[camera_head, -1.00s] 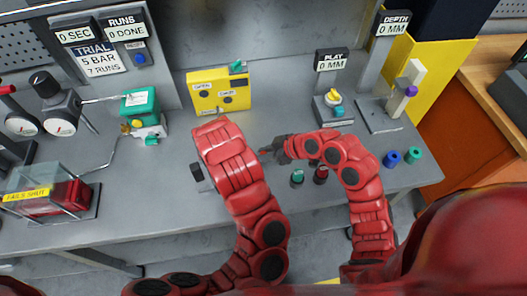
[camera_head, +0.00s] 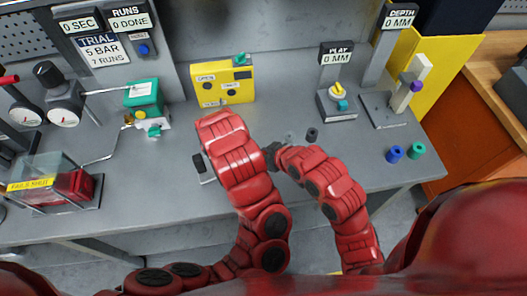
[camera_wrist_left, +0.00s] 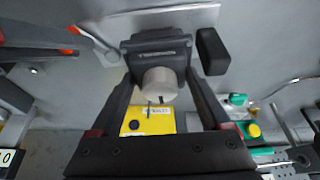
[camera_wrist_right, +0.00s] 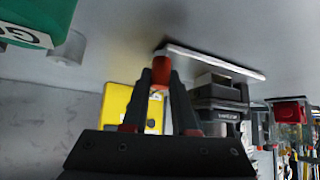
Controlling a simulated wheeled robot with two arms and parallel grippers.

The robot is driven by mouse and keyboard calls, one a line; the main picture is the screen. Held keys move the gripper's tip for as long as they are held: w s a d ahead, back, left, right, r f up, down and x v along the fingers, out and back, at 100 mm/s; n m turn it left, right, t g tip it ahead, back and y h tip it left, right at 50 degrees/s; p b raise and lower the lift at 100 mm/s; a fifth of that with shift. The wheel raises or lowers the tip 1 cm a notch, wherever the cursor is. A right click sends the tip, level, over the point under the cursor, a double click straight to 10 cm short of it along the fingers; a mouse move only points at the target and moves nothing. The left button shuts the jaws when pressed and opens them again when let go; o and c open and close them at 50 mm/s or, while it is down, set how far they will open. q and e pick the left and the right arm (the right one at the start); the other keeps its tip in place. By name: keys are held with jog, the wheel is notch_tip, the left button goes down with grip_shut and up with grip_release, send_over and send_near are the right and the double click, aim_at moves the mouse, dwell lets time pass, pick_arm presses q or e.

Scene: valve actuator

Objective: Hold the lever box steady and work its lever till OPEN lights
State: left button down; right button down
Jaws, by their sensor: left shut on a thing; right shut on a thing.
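The dark lever box (camera_wrist_left: 160,50) sits between the fingers of my left gripper (camera_wrist_left: 160,78), which is shut on it; a round grey end faces that camera. In the head view my left wrist hides most of the box. My right gripper (camera_wrist_right: 160,88) is shut on the red knob (camera_wrist_right: 161,72) of the lever, beside the box. In the head view the right gripper (camera_head: 271,156) is close to the right of my left wrist. The yellow lamp box (camera_head: 222,84) stands behind; its two round lamps look dark.
A green-topped valve (camera_head: 143,96) stands left of the yellow box. A clear case (camera_head: 50,185) is at the far left. The play gauge (camera_head: 338,100) and depth stand (camera_head: 385,108) are at the right, with blue (camera_head: 394,154) and green (camera_head: 416,150) rings nearer.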

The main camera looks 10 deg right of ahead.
jog(key=shift+a+r, duration=0.1)
jog(key=shift+a, duration=0.05)
jog(key=c, duration=0.7)
grip_release()
jog(key=shift+w, duration=0.1)
